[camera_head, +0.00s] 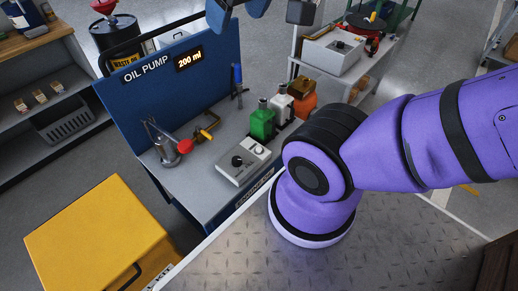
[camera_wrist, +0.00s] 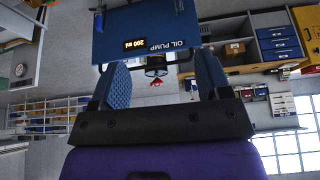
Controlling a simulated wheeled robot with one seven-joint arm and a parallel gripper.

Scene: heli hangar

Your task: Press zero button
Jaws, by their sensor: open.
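The oil pump station has a blue panel (camera_head: 185,85) with a lit display (camera_head: 190,60) reading 200 ml. A grey control box (camera_head: 246,163) with a black knob and a small white round part lies on its bench top. I cannot read which part is the zero button. My gripper (camera_head: 239,10) shows as blue fingers at the top edge of the head view, above and beyond the box and apart from it. In the wrist view my gripper (camera_wrist: 161,60) is open and empty. The panel (camera_wrist: 150,32) appears upside down there; the control box is not seen.
Green (camera_head: 262,122), white (camera_head: 281,103) and orange (camera_head: 302,98) containers stand right of the box. A yellow cabinet (camera_head: 100,235) is at lower left. A waste oil drum (camera_head: 115,35) stands behind.

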